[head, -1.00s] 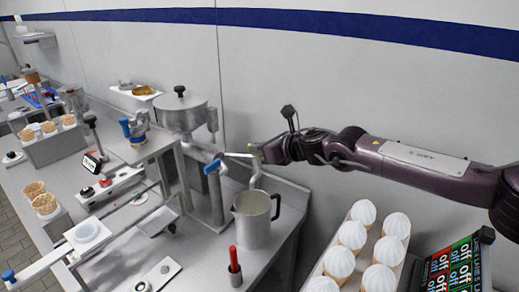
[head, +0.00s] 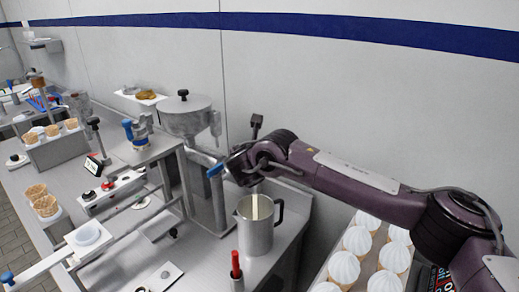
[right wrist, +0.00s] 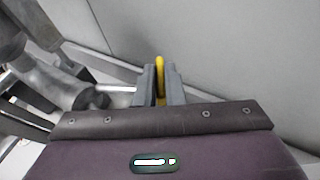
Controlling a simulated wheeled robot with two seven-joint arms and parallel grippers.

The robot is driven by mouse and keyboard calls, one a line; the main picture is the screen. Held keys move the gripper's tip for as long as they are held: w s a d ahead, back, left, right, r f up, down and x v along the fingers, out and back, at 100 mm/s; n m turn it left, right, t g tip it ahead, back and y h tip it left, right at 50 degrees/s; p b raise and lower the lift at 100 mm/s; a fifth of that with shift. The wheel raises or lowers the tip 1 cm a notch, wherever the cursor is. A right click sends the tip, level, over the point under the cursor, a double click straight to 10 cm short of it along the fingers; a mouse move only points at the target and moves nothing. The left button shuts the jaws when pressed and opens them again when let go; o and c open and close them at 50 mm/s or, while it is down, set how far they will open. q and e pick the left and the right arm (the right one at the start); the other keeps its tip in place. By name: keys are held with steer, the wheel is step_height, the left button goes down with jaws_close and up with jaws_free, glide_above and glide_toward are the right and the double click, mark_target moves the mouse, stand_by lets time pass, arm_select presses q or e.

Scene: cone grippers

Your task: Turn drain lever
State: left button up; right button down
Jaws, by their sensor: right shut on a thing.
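My right gripper (right wrist: 160,92) is shut on the yellow end of the drain lever (right wrist: 160,65), which stands up between its two grey fingers in the right wrist view. In the head view my right gripper (head: 240,168) is beside the drain pipe of the steel hopper (head: 188,118), and my wrist hides the lever. A metal pitcher (head: 253,232) stands upright below the spout. A pale cream streak (head: 255,207) runs down at its mouth. A blue handle (head: 215,170) sits on the pipe just left of my gripper. My left gripper is out of view.
White-topped cones (head: 344,267) in a tray stand at the lower right, under my right arm. A red-handled tool in a holder (head: 236,265) is in front of the pitcher. Waffle cones (head: 40,198) and fixtures crowd the left counter. The wall is close behind.

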steer(key=m+h, duration=0.1)
steer(key=m+h+p, duration=0.1)
steer(key=h, duration=0.1)
steer(key=shift+a+r+m+g, duration=0.1)
steer(key=shift+a+m+g, duration=0.2)
steer(key=shift+g, duration=0.1)
steer(key=shift+w+m+g+h+p, duration=0.1)
steer(key=shift+m+g+h+p, duration=0.3)
steer(key=shift+m+h, duration=0.75)
steer(key=c, duration=1.5)
jaws_free()
steer(key=b+v, duration=0.1)
steer(key=v, duration=0.6)
steer(key=shift+s+a+r, duration=0.15)
steer(key=shift+s+a, duration=0.1)
